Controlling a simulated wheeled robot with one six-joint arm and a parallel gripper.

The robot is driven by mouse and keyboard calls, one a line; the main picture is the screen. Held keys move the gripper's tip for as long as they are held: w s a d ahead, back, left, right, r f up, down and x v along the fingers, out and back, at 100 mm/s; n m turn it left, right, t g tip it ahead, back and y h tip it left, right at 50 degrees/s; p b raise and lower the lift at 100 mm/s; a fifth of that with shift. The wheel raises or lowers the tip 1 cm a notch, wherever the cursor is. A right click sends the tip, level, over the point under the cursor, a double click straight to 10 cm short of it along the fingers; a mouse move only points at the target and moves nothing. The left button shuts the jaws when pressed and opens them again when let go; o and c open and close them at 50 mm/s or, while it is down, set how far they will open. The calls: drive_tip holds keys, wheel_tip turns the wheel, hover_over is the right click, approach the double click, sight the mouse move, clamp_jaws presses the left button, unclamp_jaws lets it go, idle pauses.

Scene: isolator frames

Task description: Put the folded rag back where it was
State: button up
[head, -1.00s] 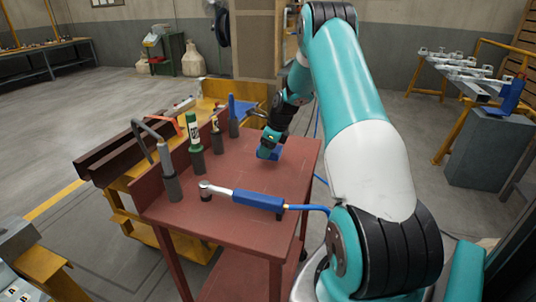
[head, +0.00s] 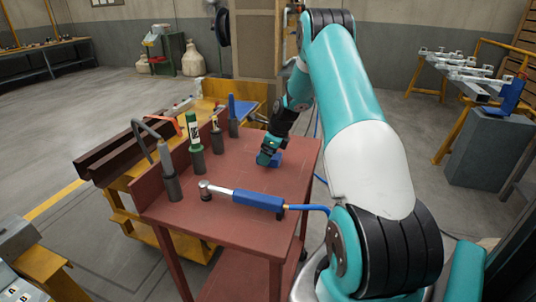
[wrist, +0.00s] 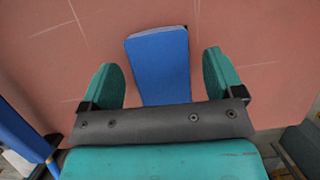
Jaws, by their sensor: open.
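The folded rag is a flat blue block-like piece that lies on the red-brown cart top (head: 235,180). In the head view the rag (head: 276,159) shows just right of my gripper (head: 266,162). In the wrist view the rag (wrist: 160,62) extends between the two teal fingers of my gripper (wrist: 167,78), with a gap on each side. The fingers are open and do not touch it. Its near end is hidden behind the gripper body.
A blue-handled tool (head: 258,201) with a hose lies across the cart's front. Holders along the left edge carry a green-and-white tube (head: 194,135), a hooked tool (head: 165,160), and a blue-topped item (head: 236,110). The cart top's middle is clear.

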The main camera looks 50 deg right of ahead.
sight(278, 157)
drive_tip(key=v, duration=1.1)
drive_tip(key=s+a+r+n+g+y, duration=0.1)
drive_tip(key=a+r+n, duration=0.55)
drive_tip(key=a, duration=0.75)
drive_tip(key=s+a+r+n+y, duration=0.1)
drive_tip(key=a+r+n, duration=0.2)
drive_tip(key=a+n, duration=0.9)
drive_tip(key=s+a+r+n+g+y, duration=0.1)
drive_tip(key=s+a+r+n+g, duration=0.1)
drive_tip(key=s+a+n, duration=1.8)
drive_tip(key=shift+s+a+g, duration=0.3)
drive_tip(key=shift+s+g, duration=0.1)
drive_tip(key=shift+s, duration=0.65)
